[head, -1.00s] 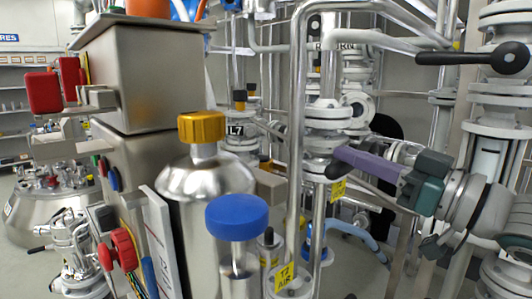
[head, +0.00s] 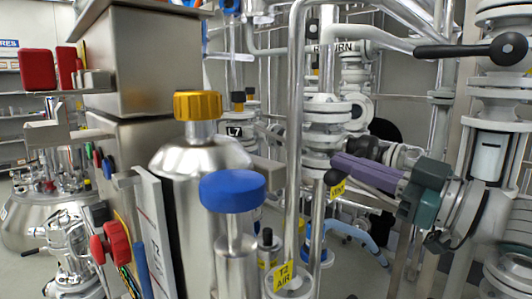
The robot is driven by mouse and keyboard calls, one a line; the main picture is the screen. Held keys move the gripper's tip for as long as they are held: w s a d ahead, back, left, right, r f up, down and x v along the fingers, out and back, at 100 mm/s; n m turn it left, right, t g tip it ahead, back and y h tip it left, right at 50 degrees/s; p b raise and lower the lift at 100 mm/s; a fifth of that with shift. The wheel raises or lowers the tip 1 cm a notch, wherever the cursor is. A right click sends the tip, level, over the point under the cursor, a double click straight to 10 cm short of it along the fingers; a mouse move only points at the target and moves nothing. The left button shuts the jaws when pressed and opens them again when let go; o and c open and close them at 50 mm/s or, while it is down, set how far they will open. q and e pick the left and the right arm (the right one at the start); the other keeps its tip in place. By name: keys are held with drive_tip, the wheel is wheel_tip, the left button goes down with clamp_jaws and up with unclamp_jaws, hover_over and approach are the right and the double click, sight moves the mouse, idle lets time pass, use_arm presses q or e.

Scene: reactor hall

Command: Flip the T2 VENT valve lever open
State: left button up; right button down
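The yellow tag (head: 338,188), too small to read fully, hangs on the vertical pipe in the middle of the head view, below a flanged valve (head: 325,150). A small black lever knob (head: 333,177) sits beside the tag. My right gripper (head: 342,168), with purple fingers and a teal body, reaches in from the right. Its fingertips are right at the knob and appear to touch its upper side. The gap between the fingers is not clear, and most of the lever is hidden behind them. My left gripper is not in view.
A "T2 AIR" tag (head: 284,277) hangs on the lower pipe. Another black lever (head: 465,50) is at upper right. A blue-capped post (head: 233,190), a steel vessel with a yellow cap (head: 198,105) and a steel cabinet (head: 145,60) crowd the left. Pipes leave little free room.

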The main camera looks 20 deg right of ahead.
drive_tip(key=w+d+f+n+g+b, duration=0.2)
drive_tip(key=d+f+n+b, duration=0.5)
drive_tip(key=n+b, duration=0.8)
wheel_tip(320, 180, down, 3)
drive_tip(key=shift+w+d+r+n+y, duration=0.1)
drive_tip(key=shift+w+d+n+y, duration=0.25)
drive_tip(key=shift+w, duration=0.25)
drive_tip(key=shift+a+r, duration=0.15)
drive_tip(key=shift+r, duration=0.05)
